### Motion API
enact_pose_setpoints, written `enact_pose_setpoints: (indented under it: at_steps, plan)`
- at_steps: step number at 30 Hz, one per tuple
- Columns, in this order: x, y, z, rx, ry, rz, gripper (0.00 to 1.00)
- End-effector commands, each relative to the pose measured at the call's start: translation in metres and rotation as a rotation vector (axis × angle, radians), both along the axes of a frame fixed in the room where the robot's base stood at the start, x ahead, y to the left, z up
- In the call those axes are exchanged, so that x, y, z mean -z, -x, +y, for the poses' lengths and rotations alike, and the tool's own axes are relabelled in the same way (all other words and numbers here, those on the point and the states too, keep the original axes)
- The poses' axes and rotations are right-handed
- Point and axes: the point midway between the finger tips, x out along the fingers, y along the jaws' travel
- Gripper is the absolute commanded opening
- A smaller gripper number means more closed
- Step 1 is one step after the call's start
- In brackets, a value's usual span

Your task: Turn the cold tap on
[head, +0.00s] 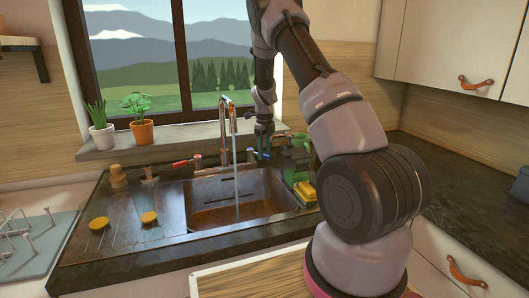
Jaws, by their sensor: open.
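The tap (224,130) stands behind the sink (225,208), and a thin stream of water (237,175) runs from its spout into the basin. A red lever (181,164) points left from the tap's base. A small blue handle (252,155) shows to the right of the spout, partly hidden. My gripper (263,143) points down just above and beside the blue handle, with its jaws open. I cannot tell whether a finger touches the handle.
A dark green caddy (294,162) with a yellow sponge (305,191) stands close right of my gripper. Potted plants (140,130) stand on the sill (185,136). Yellow round items (149,218) lie on the drainer at left. The window is behind the tap.

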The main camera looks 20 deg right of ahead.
Motion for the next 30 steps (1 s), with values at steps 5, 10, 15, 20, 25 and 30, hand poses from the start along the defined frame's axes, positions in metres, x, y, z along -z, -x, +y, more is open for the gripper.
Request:
enact_pose_setpoints:
  at_steps: [5, 10, 15, 20, 25, 30]
  plan:
    - [-0.018, -0.001, 0.000, -0.002, 0.001, -0.003, 0.51]
    - [-0.053, -0.001, 0.001, -0.001, 0.000, -0.005, 0.51]
    - [-0.085, -0.001, 0.000, -0.001, 0.000, -0.005, 0.51]
    - [-0.103, 0.000, 0.000, 0.000, 0.000, -0.002, 0.51]
    - [-0.108, 0.000, 0.000, 0.000, 0.000, -0.001, 0.51]
    - [-0.108, 0.000, 0.000, 0.000, 0.000, -0.001, 0.51]
